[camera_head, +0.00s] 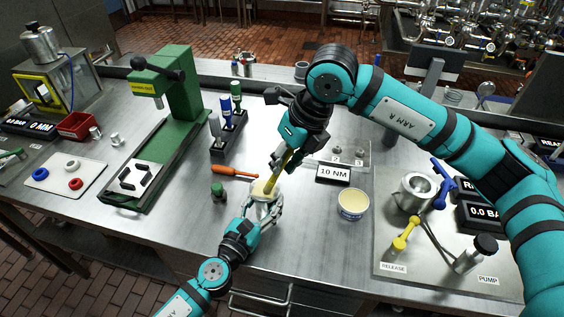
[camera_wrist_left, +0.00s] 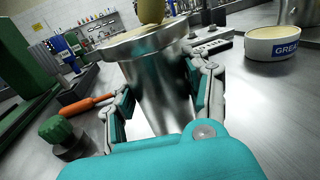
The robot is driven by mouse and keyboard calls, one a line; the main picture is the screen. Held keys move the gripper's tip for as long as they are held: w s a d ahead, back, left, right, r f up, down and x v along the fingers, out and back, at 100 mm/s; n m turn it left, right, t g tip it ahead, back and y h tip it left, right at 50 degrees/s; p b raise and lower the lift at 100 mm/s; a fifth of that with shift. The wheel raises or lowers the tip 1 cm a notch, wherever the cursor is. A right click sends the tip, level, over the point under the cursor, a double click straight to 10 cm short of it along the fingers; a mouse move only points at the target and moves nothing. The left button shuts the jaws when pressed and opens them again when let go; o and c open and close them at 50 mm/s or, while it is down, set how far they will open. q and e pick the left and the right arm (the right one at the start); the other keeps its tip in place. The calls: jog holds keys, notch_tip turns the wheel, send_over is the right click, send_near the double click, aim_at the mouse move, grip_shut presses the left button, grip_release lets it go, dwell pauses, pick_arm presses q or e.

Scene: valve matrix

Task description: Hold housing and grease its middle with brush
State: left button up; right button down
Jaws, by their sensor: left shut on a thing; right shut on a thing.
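The housing (camera_wrist_left: 158,85) is a shiny metal cup-like body with a wide rim, upright in the left wrist view. My left gripper (camera_wrist_left: 160,95) is shut on it, with a finger on each side. In the head view my left gripper (camera_head: 264,208) and the housing are near the table's front edge. My right gripper (camera_head: 292,150) is above, shut on the brush (camera_head: 285,162), which has a yellow handle and points down. The brush's lower end (camera_wrist_left: 151,12) is at the housing's open top; whether it touches inside is hidden. A white grease tub (camera_head: 353,205) stands to the right.
An orange-handled screwdriver (camera_head: 234,172) and a green-capped part (camera_head: 218,192) lie left of the housing. A green press (camera_head: 170,120) and a rack of coloured tools (camera_head: 228,138) stand farther left. A pump panel (camera_head: 440,270) with yellow and blue handles is at right.

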jog(key=w+d+r, duration=0.1)
jog(key=w+r, duration=0.3)
jog(key=r, duration=0.4)
jog(key=shift+w+d, duration=0.2)
dwell(0.5)
dwell(0.3)
pick_arm(q)
jog(key=o, duration=1.6)
jog(key=shift+c, duration=0.2)
jog(key=v, duration=1.2)
